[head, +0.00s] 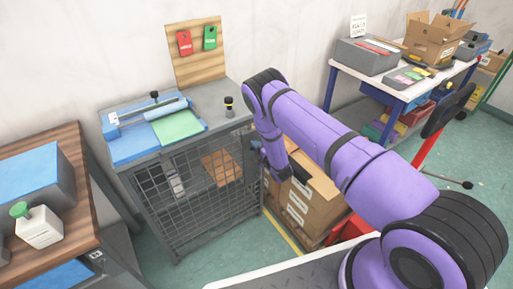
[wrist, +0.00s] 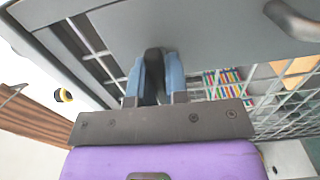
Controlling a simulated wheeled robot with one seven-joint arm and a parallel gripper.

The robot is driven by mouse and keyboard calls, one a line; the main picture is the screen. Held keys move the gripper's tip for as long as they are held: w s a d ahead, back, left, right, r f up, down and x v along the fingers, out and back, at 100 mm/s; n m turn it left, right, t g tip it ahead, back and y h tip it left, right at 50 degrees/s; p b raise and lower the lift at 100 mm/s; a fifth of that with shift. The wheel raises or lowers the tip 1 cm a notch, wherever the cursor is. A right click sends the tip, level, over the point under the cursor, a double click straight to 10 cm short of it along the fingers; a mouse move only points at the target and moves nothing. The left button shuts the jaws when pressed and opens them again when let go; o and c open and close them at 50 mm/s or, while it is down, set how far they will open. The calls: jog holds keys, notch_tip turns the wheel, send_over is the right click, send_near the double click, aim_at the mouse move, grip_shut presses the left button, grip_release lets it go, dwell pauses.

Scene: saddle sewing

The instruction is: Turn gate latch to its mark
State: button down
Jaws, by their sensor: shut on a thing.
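The grey cabinet has a wire-mesh gate (head: 200,205) on its front, and the mesh also shows in the wrist view (wrist: 280,118). My gripper (wrist: 156,75) has its two blue fingers closed on a dark upright piece, the gate latch (wrist: 154,72), at the edge of the gate. In the head view my gripper is at the right front edge of the cabinet, largely hidden by my purple arm. The latch's mark cannot be made out, and the fingers cover most of the latch.
The cabinet top (head: 226,98) carries a blue press with a green sheet (head: 178,126) and a small dark knob-like object (head: 229,105). Cardboard boxes (head: 305,200) stand close to the right. A wooden bench (head: 75,160) stands at left. Green floor is open in front.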

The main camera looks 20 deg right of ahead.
jog(key=shift+m, duration=0.3)
jog(key=m, duration=0.3)
jog(key=shift+d+m, duration=0.1)
jog(key=shift+m, duration=0.3)
jog(key=m, duration=0.3)
jog(key=shift+m, duration=0.3)
jog(key=m, duration=0.4)
jog(key=shift+m, duration=2.2)
jog(key=c, duration=1.1)
grip_release()
